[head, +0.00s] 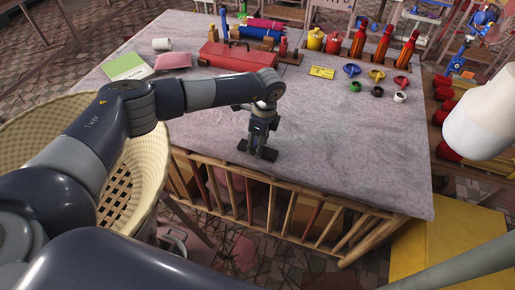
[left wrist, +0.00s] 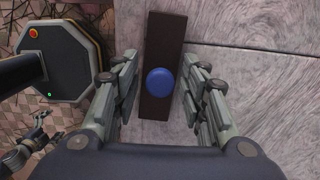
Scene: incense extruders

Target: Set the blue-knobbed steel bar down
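In the head view my left gripper (head: 257,150) points down near the table's front edge. The bar's dark ends (head: 270,154) show there beside the fingers, and the knob is hidden. A small, dark gripper-like part, perhaps my right gripper (left wrist: 30,142), shows low in the left wrist view.
The grey table (head: 330,150) is clear around the bar. A red toolbox (head: 232,56), a yellow card (head: 322,72), and several small coloured cups stand farther back. A woven basket (head: 30,125) stands left of the table, with wooden slats below its front edge.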

